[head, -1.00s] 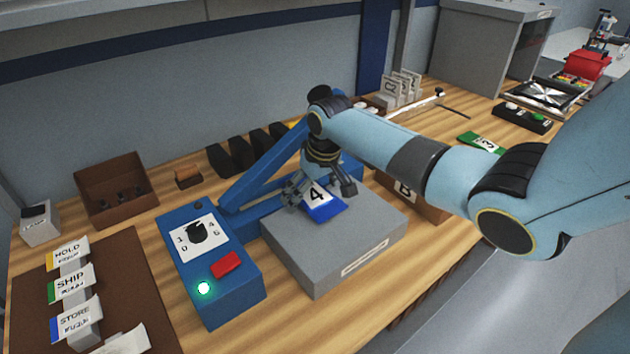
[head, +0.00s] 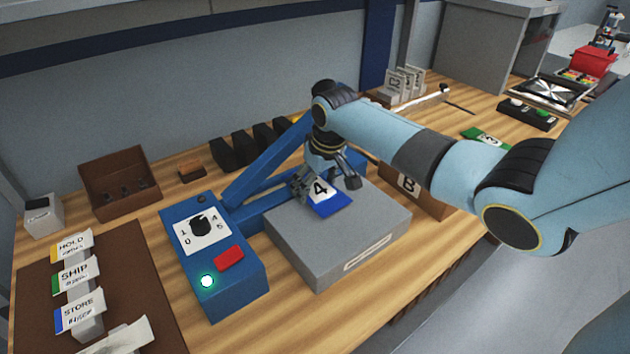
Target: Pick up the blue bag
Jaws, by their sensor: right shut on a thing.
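The blue bag (head: 329,207), with a white label reading 4, is on the top of the grey block (head: 290,244), in the middle of the head view. My right gripper (head: 326,187) points down at it from above, with one finger on each side. It is shut on the bag, and the wrist and fingers hide the bag's back part. I cannot tell any gap between the bag and the block. My left gripper is not in view.
A blue control box (head: 245,286) with a dial, red button and lit green lamp stands left of the block. A blue slanted arm (head: 268,165) rises behind it. A brown box marked B (head: 428,200) is to the right. Label stands (head: 78,313) are at the front left.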

